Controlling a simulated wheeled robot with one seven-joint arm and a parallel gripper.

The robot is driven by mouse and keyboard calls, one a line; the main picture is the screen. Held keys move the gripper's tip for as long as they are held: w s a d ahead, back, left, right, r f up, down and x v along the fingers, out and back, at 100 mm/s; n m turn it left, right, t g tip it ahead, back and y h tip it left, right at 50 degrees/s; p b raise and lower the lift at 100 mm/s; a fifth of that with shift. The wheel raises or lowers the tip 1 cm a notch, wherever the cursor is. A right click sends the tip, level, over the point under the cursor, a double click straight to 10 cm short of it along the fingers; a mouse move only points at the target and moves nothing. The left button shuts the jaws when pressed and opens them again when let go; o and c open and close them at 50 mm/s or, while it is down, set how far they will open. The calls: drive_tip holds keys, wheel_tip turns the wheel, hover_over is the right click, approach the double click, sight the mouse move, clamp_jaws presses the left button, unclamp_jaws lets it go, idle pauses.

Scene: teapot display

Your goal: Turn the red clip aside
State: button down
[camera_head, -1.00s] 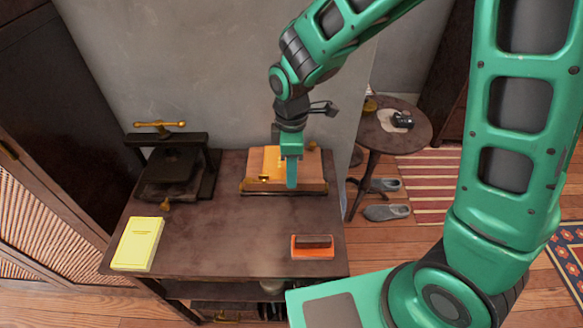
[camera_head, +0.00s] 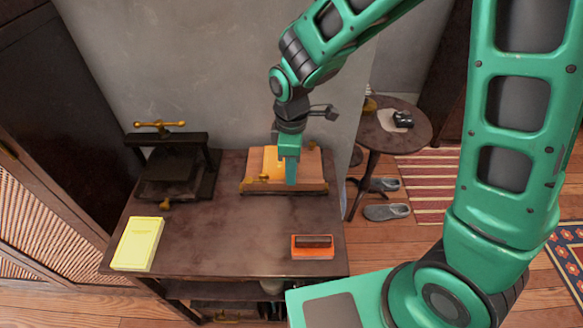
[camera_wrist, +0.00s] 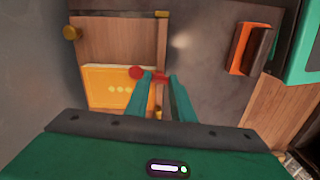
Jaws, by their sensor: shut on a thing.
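The red clip (camera_wrist: 136,73) shows in the wrist view as a round red head with a short red bar running right from it. It lies at the upper right corner of a yellow card (camera_wrist: 106,90) with pale dots, on a wooden board (camera_wrist: 115,40). My gripper (camera_wrist: 160,79) is shut on the clip's bar, with one finger on each side of it. In the head view my gripper (camera_head: 291,182) reaches down to the front part of the wooden board (camera_head: 310,167). There the clip is hidden behind the fingers.
The board rests at the back of a dark table (camera_head: 220,225). A black press (camera_head: 175,170) stands at the left, a yellow booklet (camera_head: 138,243) at the front left. An orange block with a dark top (camera_head: 312,254) lies front right. The table's middle is clear.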

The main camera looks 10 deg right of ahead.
drive_tip(key=m, duration=0.4)
drive_tip(key=shift+w, duration=0.15)
drive_tip(key=m, duration=0.4)
drive_tip(key=shift+m, duration=0.4)
drive_tip(key=m, duration=0.4)
drive_tip(key=shift+r, duration=0.1)
drive_tip(key=shift+m, duration=2.1)
drive_tip(key=shift+w, duration=0.1)
drive_tip(key=c, duration=1.5)
unclamp_jaws()
wheel_tip(320, 180, up, 11)
drive_tip(key=shift+f, duration=0.15)
